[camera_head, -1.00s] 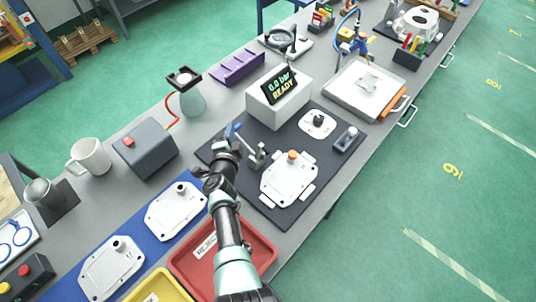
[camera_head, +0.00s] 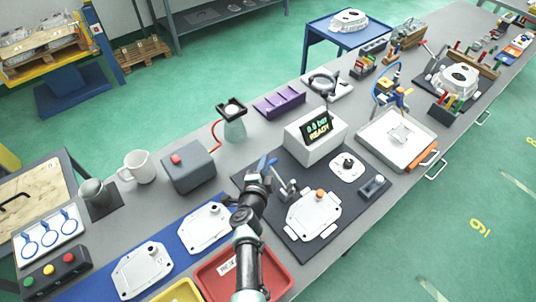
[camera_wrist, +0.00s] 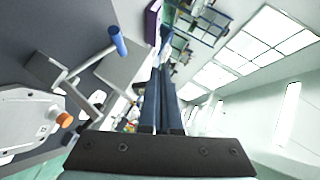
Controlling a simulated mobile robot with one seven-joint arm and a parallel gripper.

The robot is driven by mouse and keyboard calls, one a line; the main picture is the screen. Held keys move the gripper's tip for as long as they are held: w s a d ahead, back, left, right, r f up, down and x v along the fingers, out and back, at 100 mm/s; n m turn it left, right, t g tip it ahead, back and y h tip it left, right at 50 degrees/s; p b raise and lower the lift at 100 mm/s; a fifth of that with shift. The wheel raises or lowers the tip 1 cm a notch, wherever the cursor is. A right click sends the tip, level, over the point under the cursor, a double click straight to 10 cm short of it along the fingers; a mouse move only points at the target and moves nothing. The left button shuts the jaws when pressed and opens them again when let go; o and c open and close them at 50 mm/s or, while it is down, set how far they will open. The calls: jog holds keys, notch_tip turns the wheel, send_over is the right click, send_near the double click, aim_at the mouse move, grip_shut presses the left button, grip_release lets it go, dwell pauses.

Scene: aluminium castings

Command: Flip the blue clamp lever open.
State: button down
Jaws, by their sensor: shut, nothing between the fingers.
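The blue clamp lever shows clearly in the wrist view, with a blue handle (camera_wrist: 118,40) on a thin metal arm rising at a slant from a grey clamp base. In the head view the clamp (camera_head: 285,189) stands on the dark mat beside a white cover plate (camera_head: 312,214) with an orange knob. My gripper (camera_head: 263,167) is close to the handle in the head view, partly covering that area. In the wrist view my gripper's dark blue fingers (camera_wrist: 163,75) are shut together and empty. The handle lies left of them with a visible gap; whether they touch cannot be seen elsewhere.
A white display box (camera_head: 309,140) reading READY stands behind the clamp. A grey box with a red button (camera_head: 189,168) is to the left. A red tray (camera_head: 282,272) lies near my arm. A small grey block (camera_head: 374,185) sits on the mat's right side.

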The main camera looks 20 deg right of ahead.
jog(key=s+a+r+p, duration=0.1)
jog(key=r+p, duration=0.1)
jog(key=s+a+r+p, duration=0.1)
jog(key=a+p, duration=0.1)
jog(key=shift+s+a+r, duration=0.1)
jog(key=shift+s+r, duration=0.3)
dwell(0.4)
jog(key=w+a+r+n+t+y+b, duration=0.2)
jog(key=r+n+t, duration=0.1)
jog(key=r, duration=0.8)
jog(key=w+a+r+n+t+y+b, duration=0.1)
jog(key=w+a+r+n+t+b, duration=0.2)
jog(key=r, duration=0.8)
jog(key=w+a+r+n+t+y+b, duration=0.2)
jog(key=r+n+t, duration=0.15)
jog(key=r, duration=0.75)
jog(key=s+a+r+n+t+y+b, duration=0.25)
jog(key=s+r+n, duration=0.5)
jog(key=r, duration=0.65)
jog(key=s+a+r+n+t+b, duration=0.1)
jog(key=s+r+b, duration=0.1)
jog(key=s+r, duration=0.3)
jog(key=s+r+n+t+b, duration=0.1)
jog(key=s+r, duration=0.3)
jog(key=s, duration=0.9)
jog(key=shift+a+r+n+h+b, duration=0.35)
jog(key=shift+a+n+b, duration=0.05)
jog(key=shift+b, duration=0.15)
